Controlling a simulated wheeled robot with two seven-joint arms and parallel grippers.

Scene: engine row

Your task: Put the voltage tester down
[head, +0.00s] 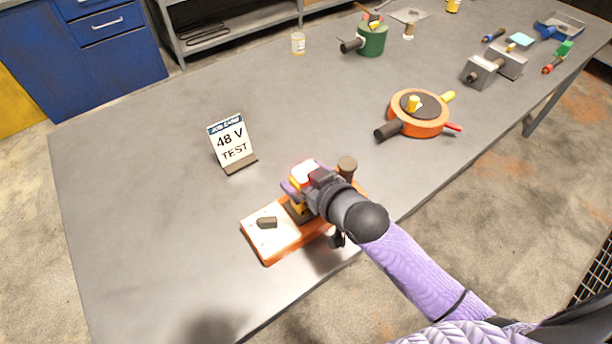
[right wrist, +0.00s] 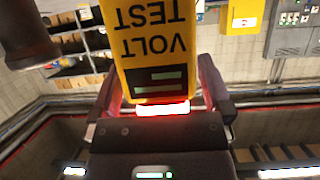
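My right gripper (head: 298,190) is shut on the yellow voltage tester (head: 299,208), over the right part of an orange-edged board with a white top (head: 284,236). My gripper and arm hide most of the tester in the head view. In the right wrist view, the tester (right wrist: 155,50) sits between both fingers of the right gripper (right wrist: 160,85), its "VOLT TEST" lettering upside down. A red glow shows at its end by the palm. I cannot tell whether the tester touches the board. My left gripper is not in view.
A "48 V TEST" sign (head: 232,141) stands behind the board. A brown-topped post (head: 346,167) rises close beside my right gripper. An orange round device (head: 418,115) and a green one (head: 371,40) stand farther off. The grey table (head: 130,190) is bare at left.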

